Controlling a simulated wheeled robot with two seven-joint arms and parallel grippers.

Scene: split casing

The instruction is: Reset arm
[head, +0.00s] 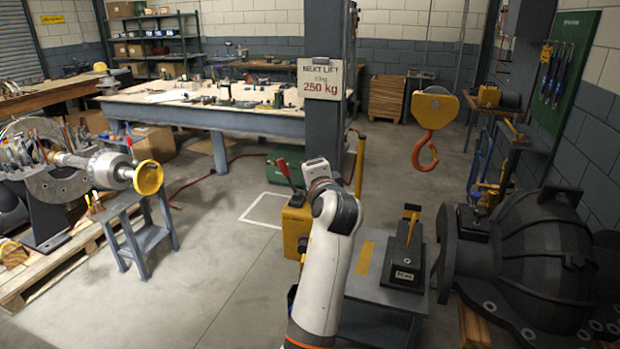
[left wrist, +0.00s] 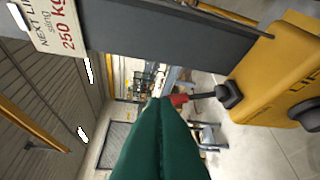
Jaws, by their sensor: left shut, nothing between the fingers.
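My left gripper (left wrist: 161,104) shows in the left wrist view as two dark green fingers pressed together, shut and empty. Right beside its tips in that picture is the red knob of a lever (left wrist: 180,99) on a yellow control box (left wrist: 270,85); I cannot tell whether they touch. In the head view my white arm rises from the bottom centre, next to the yellow box (head: 296,228) and its red-knobbed lever (head: 285,170). The gripper itself cannot be made out there. My right gripper is in neither view.
An orange crane hook (head: 425,150) hangs right of centre. A large black casing (head: 530,255) stands at the right, beside a small grey table (head: 384,290). A post carries a "250 kg" sign (head: 320,79). A shaft assembly (head: 110,168) is at the left. The floor left of centre is clear.

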